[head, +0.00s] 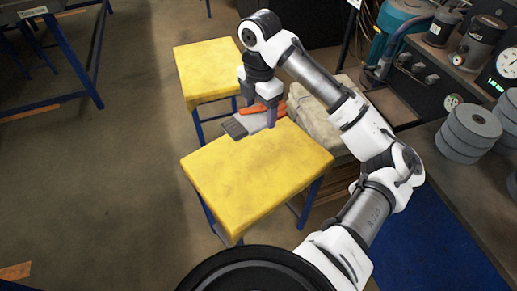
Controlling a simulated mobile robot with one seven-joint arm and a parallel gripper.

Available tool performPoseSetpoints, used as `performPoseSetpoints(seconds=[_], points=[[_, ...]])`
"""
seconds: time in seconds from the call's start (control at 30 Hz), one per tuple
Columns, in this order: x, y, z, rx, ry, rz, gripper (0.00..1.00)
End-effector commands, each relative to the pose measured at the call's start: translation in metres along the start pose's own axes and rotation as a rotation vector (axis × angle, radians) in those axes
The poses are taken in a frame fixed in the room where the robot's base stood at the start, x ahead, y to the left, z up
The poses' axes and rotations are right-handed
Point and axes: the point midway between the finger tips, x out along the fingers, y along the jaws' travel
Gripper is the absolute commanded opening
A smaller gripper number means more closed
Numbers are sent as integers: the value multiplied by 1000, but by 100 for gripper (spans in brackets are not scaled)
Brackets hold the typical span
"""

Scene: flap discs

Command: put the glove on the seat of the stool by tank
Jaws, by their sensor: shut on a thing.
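A grey and orange glove (254,122) with a dark cuff is between the fingers of my gripper (258,113), which is shut on it. The gripper points down, and its fingers partly hide the glove. The glove shows over the far corner of the near yellow stool seat (258,178); I cannot tell whether it touches the seat. A second yellow stool seat (208,72) stands beyond it, to the upper left. The rest of both seats looks bare. A teal machine (400,22), possibly the tank, is at the upper right.
A pale sack-like bundle (312,118) lies right beside the near stool. A bench (440,195) on the right holds stacked grey discs (468,133), with gauges behind. A blue-legged table (75,65) is at the upper left. The floor on the left is mostly clear.

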Motion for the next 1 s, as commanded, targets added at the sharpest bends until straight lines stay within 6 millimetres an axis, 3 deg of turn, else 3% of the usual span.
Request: performPoseSetpoints(seconds=[0.2,0.4,1.0], points=[[63,0,-2,1,7,0,52],[108,-1,0,1,2,-1,52],[172,0,-1,0,1,0,52]])
